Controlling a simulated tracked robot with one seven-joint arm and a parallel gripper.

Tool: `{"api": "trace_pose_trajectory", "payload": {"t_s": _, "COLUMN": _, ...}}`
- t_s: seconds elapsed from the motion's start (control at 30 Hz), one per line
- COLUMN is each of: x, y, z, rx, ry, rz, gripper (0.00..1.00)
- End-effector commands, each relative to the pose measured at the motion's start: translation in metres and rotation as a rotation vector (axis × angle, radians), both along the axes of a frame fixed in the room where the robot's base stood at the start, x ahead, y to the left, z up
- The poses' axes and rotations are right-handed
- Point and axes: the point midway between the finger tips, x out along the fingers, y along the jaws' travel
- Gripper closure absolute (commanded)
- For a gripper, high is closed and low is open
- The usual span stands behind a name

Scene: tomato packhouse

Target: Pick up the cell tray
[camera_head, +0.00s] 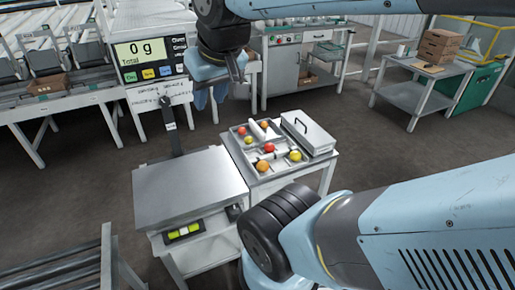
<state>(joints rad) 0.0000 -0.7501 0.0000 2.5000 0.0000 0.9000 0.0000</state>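The cell tray (280,161) is a shallow, pale tray with dividers. It lies on a small light-grey stand just right of the scale, near the middle of the camera_head view. Several red, orange and yellow tomatoes sit in its compartments. My gripper (236,68) hangs from my arm at the top centre, above and beyond the tray in the picture and apart from it. Its dark fingers are small and partly covered by my wrist, so their opening is unclear. I see nothing held in it.
A grey lid with a black handle (306,132) lies right beside the tray. A conveyor stands at left. A side table (413,98) with boxes stands back right. Open floor lies between.

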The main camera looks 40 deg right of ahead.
Motion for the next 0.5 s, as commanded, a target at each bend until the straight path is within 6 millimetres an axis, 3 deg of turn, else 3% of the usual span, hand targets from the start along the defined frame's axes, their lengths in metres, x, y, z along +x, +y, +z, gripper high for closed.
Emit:
{"api": "trace_pose_trajectory", "payload": {"t_s": 0.33, "x": 0.002, "y": 0.000, "z": -0.001, "rx": 0.009, "ry": 0.005, "rz": -0.004, "gripper": 0.66}}
{"api": "trace_pose_trajectory", "payload": {"t_s": 0.5, "x": 0.020, "y": -0.004, "z": -0.010, "rx": 0.080, "ry": 0.048, "rz": -0.045, "gripper": 0.66}}
